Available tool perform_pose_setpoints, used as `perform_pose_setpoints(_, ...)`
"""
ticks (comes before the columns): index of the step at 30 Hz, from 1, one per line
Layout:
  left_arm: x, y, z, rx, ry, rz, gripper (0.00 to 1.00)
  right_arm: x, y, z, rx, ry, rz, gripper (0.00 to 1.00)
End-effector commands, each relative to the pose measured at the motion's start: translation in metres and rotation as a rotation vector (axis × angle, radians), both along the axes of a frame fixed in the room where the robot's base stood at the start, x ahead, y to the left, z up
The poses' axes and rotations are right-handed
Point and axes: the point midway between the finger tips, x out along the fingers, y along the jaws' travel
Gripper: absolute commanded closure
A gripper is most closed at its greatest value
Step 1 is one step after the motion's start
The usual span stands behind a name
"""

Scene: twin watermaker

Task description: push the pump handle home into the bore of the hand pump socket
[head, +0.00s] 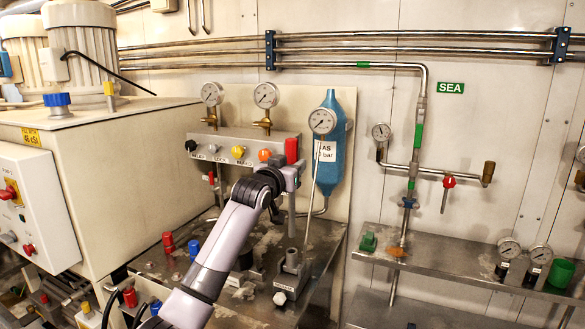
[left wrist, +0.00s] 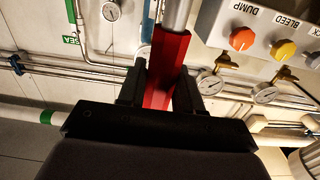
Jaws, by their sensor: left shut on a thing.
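The pump handle has a red grip (head: 292,150) and a grey metal rod (head: 291,215). My left gripper (head: 290,175) is shut on the red grip, and the rod hangs about upright below it. In the left wrist view the red grip (left wrist: 168,62) sits between the two dark fingers (left wrist: 160,88), with the rod (left wrist: 177,14) running out past the top edge. The hand pump socket (head: 292,262) stands on the metal bench below the rod. The rod's lower end appears just above the socket, roughly in line with it; exact alignment in depth I cannot tell. My right gripper is not in view.
A valve panel (head: 228,143) with coloured knobs and gauges is close behind my gripper. A blue gas bottle (head: 335,150) and a gauge (head: 322,121) on a thin stem stand just right. Red and blue caps (head: 168,242) are on the bench at left.

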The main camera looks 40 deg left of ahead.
Motion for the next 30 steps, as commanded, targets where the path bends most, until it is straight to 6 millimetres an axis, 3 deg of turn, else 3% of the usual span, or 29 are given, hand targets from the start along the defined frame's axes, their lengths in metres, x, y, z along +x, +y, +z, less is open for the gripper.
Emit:
perform_pose_setpoints(3,0.0,0.0,0.002,0.001,-0.004,0.0,0.92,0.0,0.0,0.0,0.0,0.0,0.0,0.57)
perform_pose_setpoints(4,0.0,0.0,0.002,0.001,-0.004,0.0,0.75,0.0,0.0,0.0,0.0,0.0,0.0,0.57)
perform_pose_setpoints(5,0.0,0.0,0.002,0.001,-0.004,0.0,0.85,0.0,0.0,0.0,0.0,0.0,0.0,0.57)
perform_pose_setpoints(6,0.0,0.0,0.002,0.001,-0.004,0.0,0.87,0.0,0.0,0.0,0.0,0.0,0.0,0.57)
perform_pose_setpoints(14,-0.001,0.0,-0.002,0.001,-0.004,0.0,0.87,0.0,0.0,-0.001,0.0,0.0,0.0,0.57)
perform_pose_setpoints(30,-0.001,0.0,-0.032,0.001,-0.004,0.001,0.87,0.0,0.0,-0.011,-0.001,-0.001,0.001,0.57)
